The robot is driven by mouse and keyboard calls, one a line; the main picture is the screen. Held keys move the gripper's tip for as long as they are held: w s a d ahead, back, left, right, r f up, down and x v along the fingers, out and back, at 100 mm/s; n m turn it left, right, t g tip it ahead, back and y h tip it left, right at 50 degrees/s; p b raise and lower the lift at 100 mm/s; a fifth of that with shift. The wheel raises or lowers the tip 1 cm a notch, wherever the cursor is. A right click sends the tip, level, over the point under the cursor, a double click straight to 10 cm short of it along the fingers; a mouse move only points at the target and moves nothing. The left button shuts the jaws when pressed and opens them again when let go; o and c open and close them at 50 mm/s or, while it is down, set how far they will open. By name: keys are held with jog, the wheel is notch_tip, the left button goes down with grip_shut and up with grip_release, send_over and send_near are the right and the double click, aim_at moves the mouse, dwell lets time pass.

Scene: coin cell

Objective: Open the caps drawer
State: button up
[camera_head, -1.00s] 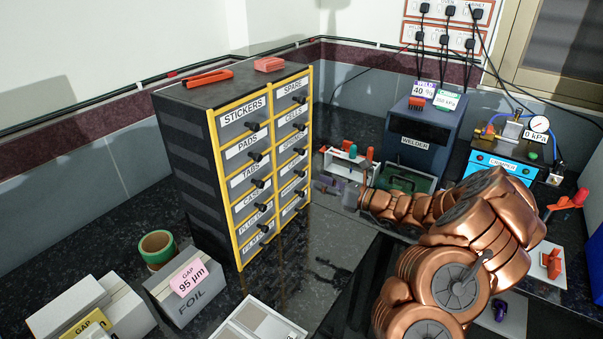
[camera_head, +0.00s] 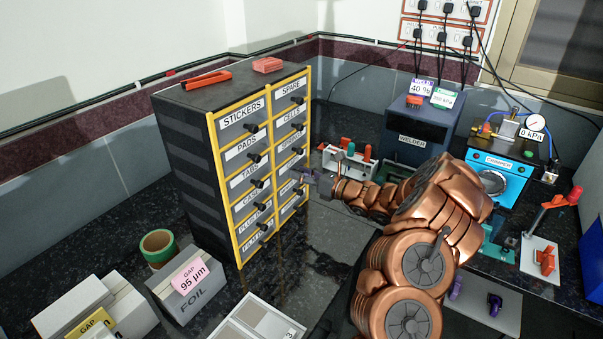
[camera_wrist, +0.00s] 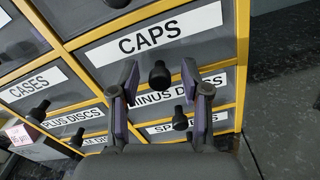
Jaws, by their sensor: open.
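The caps drawer (camera_wrist: 170,38) is in the upper middle of the wrist view, with a white CAPS label and a black knob (camera_wrist: 160,75). It looks shut, level with the drawers around it. My gripper (camera_wrist: 159,80) is open, one purple-grey finger on each side of the knob in the picture. I cannot tell whether either finger touches it. In the head view my gripper (camera_head: 309,177) is at the right column of the dark, yellow-framed cabinet (camera_head: 185,150), and partly covers that area.
Other labelled drawers with black knobs surround the caps drawer, including cases (camera_wrist: 32,86) and minus discs below. A small rack (camera_head: 350,160) and the welder (camera_head: 415,125) stand right of the cabinet. A foil box (camera_head: 190,295) sits at its front left.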

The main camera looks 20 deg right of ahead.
grip_shut()
dwell(0.4)
